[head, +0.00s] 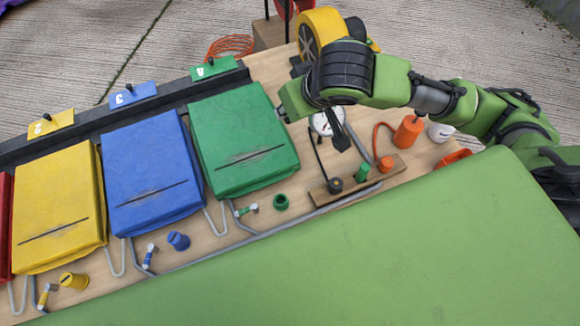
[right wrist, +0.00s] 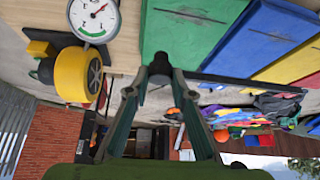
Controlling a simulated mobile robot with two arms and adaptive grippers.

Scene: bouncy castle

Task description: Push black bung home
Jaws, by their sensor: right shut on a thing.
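My right gripper (head: 284,110) reaches in from the right and hangs over the gap between the green pad and the gauge. In the right wrist view its two fingers close together on a small dark round piece (right wrist: 160,68), which looks like the black bung. The head view mostly hides this piece behind the fingers, and I cannot tell whether it touches anything below. A black fitting with a black cord (head: 335,185) stands in the wooden rack (head: 320,197), clear of the gripper. My left gripper is not in view.
The green pad (head: 243,135), blue pad (head: 152,165) and yellow pad (head: 58,210) lie left along a black rail (head: 90,128). Green and orange fittings share the rack.

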